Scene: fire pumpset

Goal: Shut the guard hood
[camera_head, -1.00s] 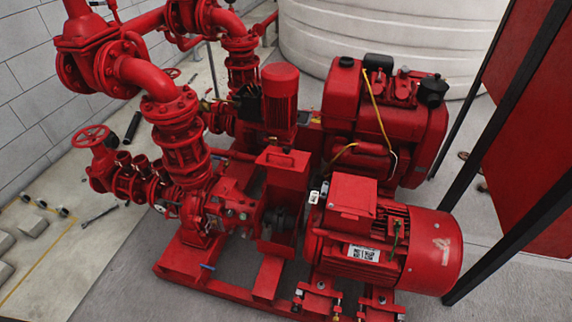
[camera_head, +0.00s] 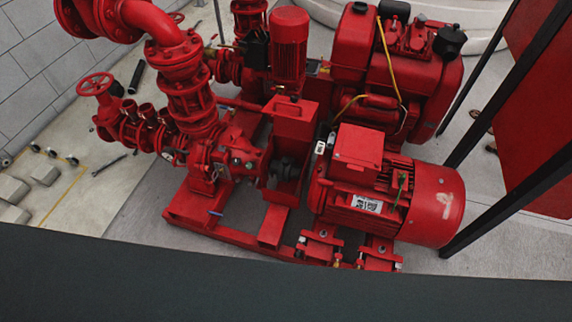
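The guard hood (camera_head: 294,128) is a red box-shaped cover between the pump and the electric motor (camera_head: 386,190). It appears to stand raised, with the dark shaft coupling (camera_head: 287,168) showing below it. The red pump (camera_head: 232,160) is just left of the coupling. Neither of my grippers is in view, so their distance from the hood cannot be told.
A red diesel engine (camera_head: 395,75) stands behind the motor. Pipes and valves (camera_head: 180,85) rise at the left. Black posts (camera_head: 515,95) and a red panel (camera_head: 538,110) are at the right. A dark surface (camera_head: 250,285) fills the bottom edge.

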